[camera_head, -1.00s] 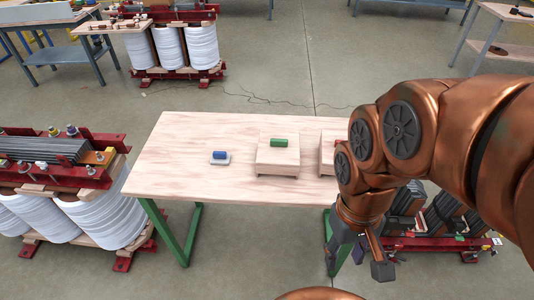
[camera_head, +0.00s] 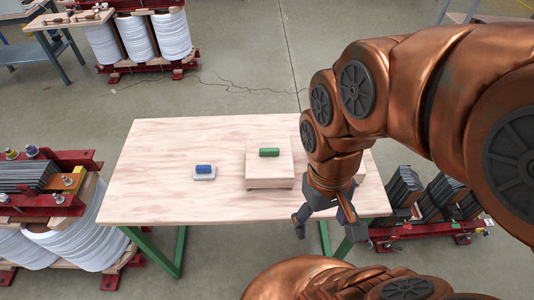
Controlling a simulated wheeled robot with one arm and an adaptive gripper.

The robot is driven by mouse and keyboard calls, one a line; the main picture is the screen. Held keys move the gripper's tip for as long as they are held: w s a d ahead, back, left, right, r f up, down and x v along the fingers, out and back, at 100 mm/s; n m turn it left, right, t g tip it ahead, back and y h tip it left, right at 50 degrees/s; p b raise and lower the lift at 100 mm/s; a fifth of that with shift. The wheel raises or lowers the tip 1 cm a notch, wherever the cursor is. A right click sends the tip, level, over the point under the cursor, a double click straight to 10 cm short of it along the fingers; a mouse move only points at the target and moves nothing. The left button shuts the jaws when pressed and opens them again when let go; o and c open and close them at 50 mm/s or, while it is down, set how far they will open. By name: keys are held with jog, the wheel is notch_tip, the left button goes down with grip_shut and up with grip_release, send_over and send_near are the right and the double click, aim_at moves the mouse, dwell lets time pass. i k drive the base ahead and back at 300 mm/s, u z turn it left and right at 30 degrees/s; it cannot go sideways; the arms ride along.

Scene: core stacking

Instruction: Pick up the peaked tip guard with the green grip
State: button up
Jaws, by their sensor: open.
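A green cylindrical grip (camera_head: 269,152) lies on top of a pale wooden block (camera_head: 262,176) near the middle of the table. A peaked shape under the grip cannot be made out at this size. A blue grip (camera_head: 203,169) lies on a small light grey base (camera_head: 205,176) to the left of the block. My gripper (camera_head: 326,235) is open and empty, pointing down by the table's front edge, to the right of the block and nearer to me.
The wooden table (camera_head: 160,190) has green legs and free room on its left side. My arm hides most of a second block on the right. Transformer cores with white coils (camera_head: 70,245) stand on the floor at left. Dark core parts on a red frame (camera_head: 425,232) stand at right.

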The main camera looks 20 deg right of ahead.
aim_at(269, 162)
jog(key=u, duration=0.45)
jog(key=k, duration=0.4)
jog(key=u, duration=0.9)
